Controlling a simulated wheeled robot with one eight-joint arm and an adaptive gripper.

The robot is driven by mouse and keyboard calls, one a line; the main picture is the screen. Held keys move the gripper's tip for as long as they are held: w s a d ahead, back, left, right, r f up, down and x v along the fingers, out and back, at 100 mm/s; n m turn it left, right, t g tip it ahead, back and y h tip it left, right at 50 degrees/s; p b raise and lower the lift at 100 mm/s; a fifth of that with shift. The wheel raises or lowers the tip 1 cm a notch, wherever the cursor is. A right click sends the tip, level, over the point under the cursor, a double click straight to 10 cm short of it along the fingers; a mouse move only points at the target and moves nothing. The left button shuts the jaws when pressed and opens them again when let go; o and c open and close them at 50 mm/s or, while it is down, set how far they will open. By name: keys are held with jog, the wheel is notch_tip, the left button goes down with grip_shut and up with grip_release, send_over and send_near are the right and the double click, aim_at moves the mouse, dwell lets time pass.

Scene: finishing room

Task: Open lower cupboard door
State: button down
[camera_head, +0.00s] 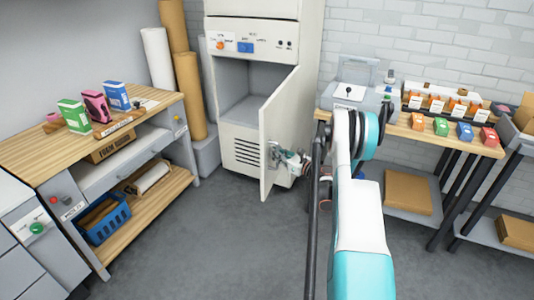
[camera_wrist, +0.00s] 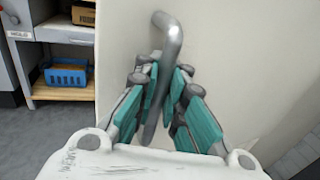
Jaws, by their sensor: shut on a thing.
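The lower cupboard door (camera_head: 283,128) of the tall white cabinet stands open, swung out toward me and hinged on its right side. Behind it the cupboard's inside (camera_head: 240,85) shows grey and empty as far as I can see. My gripper (camera_head: 292,160) is at the outer face of the door, partly hidden by my own arm. In the wrist view my gripper (camera_wrist: 163,100) is shut around the grey bar handle (camera_wrist: 168,40), with a teal finger on each side of it. The pale door face (camera_wrist: 232,60) fills much of that view behind the handle.
A wooden workbench (camera_head: 30,152) with small boxes stands at the left, with a blue basket (camera_head: 103,220) on its lower shelf. A side table (camera_head: 475,148) with bottles and coloured boxes stands at the right. Grey floor (camera_head: 220,240) in front of the cabinet is clear.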

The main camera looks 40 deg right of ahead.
jog(key=shift+s+a+f, duration=0.1)
jog(key=shift+s, duration=0.15)
jog(key=c, duration=1.7)
grip_release()
jog(key=shift+a, duration=0.1)
jog(key=shift+o, duration=0.2)
jog(key=s+d, duration=0.2)
jog(key=s, duration=1)
jog(key=shift+d, duration=0.3)
jog(key=shift+w, duration=0.1)
